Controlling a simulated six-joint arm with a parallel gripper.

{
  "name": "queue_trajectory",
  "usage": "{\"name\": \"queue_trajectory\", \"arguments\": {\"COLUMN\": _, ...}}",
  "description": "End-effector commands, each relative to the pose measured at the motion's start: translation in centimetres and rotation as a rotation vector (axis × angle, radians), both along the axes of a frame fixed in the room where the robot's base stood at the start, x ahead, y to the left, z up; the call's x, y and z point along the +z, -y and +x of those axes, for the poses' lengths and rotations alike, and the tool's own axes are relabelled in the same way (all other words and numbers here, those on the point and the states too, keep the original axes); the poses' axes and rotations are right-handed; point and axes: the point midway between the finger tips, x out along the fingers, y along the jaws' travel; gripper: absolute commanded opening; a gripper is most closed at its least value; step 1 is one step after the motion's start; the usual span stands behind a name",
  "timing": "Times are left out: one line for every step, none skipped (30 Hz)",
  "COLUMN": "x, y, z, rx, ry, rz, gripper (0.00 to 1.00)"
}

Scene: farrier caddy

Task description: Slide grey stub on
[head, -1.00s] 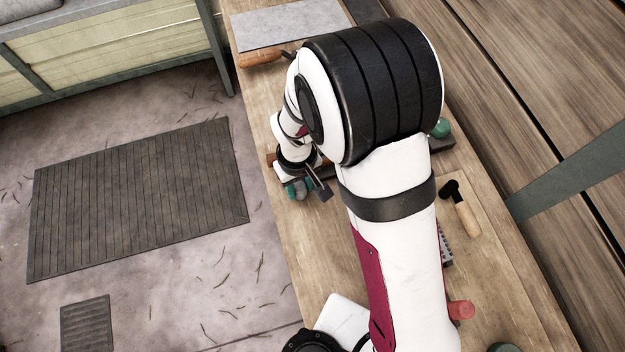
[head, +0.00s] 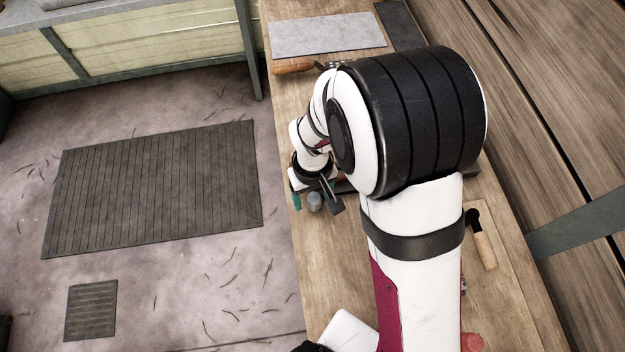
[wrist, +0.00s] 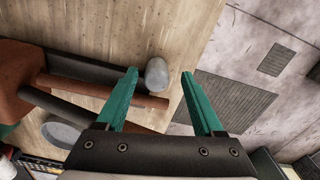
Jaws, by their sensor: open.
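The grey stub (wrist: 157,75) is a small rounded grey piece by the bench edge. In the wrist view it shows between the two teal fingertips, nearer the left one. My gripper (wrist: 160,74) is open, with a finger on either side of the stub's outline; I cannot tell whether either touches it. In the head view the stub (head: 314,202) shows just below my gripper (head: 317,196). A dark bar (wrist: 95,72) and brown rods (wrist: 105,92) lie left of the stub in the wrist view. What the stub slides onto is not clear.
The wooden bench (head: 335,265) is narrow, with open floor to its left. A grey slab (head: 328,35) and a wooden-handled tool (head: 293,67) lie at the far end. Another handled tool (head: 482,240) lies right of my arm. My arm hides much of the bench.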

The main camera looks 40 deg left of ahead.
Motion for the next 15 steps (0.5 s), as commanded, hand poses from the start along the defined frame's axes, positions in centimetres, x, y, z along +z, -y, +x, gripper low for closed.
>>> {"name": "queue_trajectory", "arguments": {"x": 1.0, "y": -0.1, "z": 0.1, "rx": 0.001, "ry": 0.004, "rz": 0.004, "gripper": 0.69}}
{"name": "queue_trajectory", "arguments": {"x": 1.8, "y": -0.1, "z": 0.1, "rx": 0.001, "ry": 0.004, "rz": 0.004, "gripper": 0.69}}
{"name": "queue_trajectory", "arguments": {"x": 2.9, "y": -0.1, "z": 0.1, "rx": 0.000, "ry": 0.005, "rz": 0.005, "gripper": 0.69}}
{"name": "queue_trajectory", "arguments": {"x": 3.7, "y": -0.1, "z": 0.1, "rx": -0.001, "ry": 0.004, "rz": 0.006, "gripper": 0.69}}
{"name": "queue_trajectory", "arguments": {"x": 4.7, "y": -0.1, "z": 0.1, "rx": 0.000, "ry": 0.005, "rz": 0.005, "gripper": 0.69}}
{"name": "queue_trajectory", "arguments": {"x": 6.0, "y": -0.1, "z": 0.1, "rx": 0.001, "ry": 0.006, "rz": 0.007, "gripper": 0.69}}
{"name": "queue_trajectory", "arguments": {"x": 7.0, "y": -0.1, "z": 0.1, "rx": 0.000, "ry": 0.005, "rz": 0.007, "gripper": 0.69}}
{"name": "queue_trajectory", "arguments": {"x": 7.9, "y": -0.1, "z": 0.1, "rx": 0.001, "ry": 0.006, "rz": 0.007, "gripper": 0.69}}
{"name": "queue_trajectory", "arguments": {"x": 9.1, "y": -0.1, "z": 0.1, "rx": 0.000, "ry": 0.005, "rz": 0.006, "gripper": 0.69}}
{"name": "queue_trajectory", "arguments": {"x": 10.0, "y": -0.1, "z": 0.0, "rx": 0.000, "ry": 0.004, "rz": 0.007, "gripper": 0.69}}
{"name": "queue_trajectory", "arguments": {"x": 10.8, "y": -0.1, "z": 0.1, "rx": 0.001, "ry": 0.005, "rz": 0.006, "gripper": 0.69}}
{"name": "queue_trajectory", "arguments": {"x": 11.7, "y": -0.1, "z": 0.0, "rx": 0.001, "ry": 0.005, "rz": 0.005, "gripper": 0.69}}
{"name": "queue_trajectory", "arguments": {"x": 12.3, "y": -0.1, "z": 0.0, "rx": 0.000, "ry": 0.004, "rz": 0.006, "gripper": 0.69}}
{"name": "queue_trajectory", "arguments": {"x": 12.9, "y": -0.1, "z": 0.0, "rx": 0.000, "ry": 0.003, "rz": 0.004, "gripper": 0.69}}
{"name": "queue_trajectory", "arguments": {"x": 13.5, "y": -0.1, "z": 0.0, "rx": 0.001, "ry": 0.002, "rz": 0.003, "gripper": 0.69}}
